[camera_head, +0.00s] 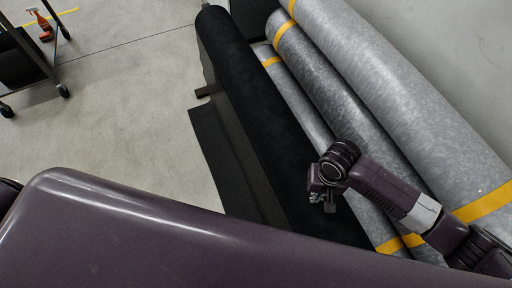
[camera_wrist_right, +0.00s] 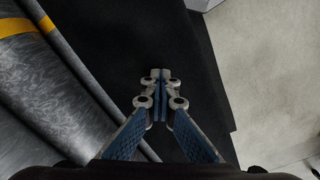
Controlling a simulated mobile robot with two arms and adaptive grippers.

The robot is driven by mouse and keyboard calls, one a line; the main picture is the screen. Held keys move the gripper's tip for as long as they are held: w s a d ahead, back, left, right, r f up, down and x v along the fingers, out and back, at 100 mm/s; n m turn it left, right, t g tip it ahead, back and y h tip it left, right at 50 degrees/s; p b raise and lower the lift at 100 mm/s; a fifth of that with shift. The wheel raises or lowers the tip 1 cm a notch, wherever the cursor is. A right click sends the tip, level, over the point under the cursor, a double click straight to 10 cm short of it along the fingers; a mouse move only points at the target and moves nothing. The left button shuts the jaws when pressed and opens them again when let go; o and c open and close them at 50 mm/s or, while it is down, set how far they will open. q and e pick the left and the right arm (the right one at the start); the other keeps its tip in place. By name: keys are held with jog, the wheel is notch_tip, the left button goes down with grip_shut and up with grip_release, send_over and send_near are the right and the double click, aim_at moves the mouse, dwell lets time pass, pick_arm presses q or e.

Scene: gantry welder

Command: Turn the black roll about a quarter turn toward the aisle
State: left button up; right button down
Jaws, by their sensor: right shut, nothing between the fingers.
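The black roll (camera_head: 255,95) lies lengthwise in the head view, from the top middle down toward my purple body, which hides its near end. A loose black flap (camera_head: 222,160) hangs or lies along its left side, toward the open floor. My right gripper (camera_head: 328,205) is over the right side of the black roll, near the grey rolls. In the right wrist view the gripper (camera_wrist_right: 159,75) is shut and empty, its fingertips over the black surface (camera_wrist_right: 130,40). Whether the fingertips touch the roll cannot be told. My left gripper is out of view.
Several grey mottled rolls (camera_head: 400,90) with yellow bands lie to the right of the black roll, against a pale wall (camera_head: 450,50). Open concrete floor (camera_head: 130,110) is on the left. A wheeled cart (camera_head: 40,60) and an orange tool (camera_head: 43,25) stand at the far left.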

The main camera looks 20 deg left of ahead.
jog(key=shift+s+a+f, duration=0.2)
jog(key=shift+s+f, duration=0.15)
jog(key=shift+s, duration=0.2)
jog(key=shift+f, duration=0.1)
jog(key=shift+a, duration=0.1)
jog(key=shift+s+a+p, duration=0.1)
jog(key=shift+p, duration=0.25)
jog(key=shift+s+a+f, duration=0.15)
jog(key=shift+s+a, duration=0.2)
jog(key=shift+s, duration=0.05)
jog(key=shift+a+p, duration=0.1)
jog(key=shift+p, duration=0.2)
jog(key=shift+w, duration=0.1)
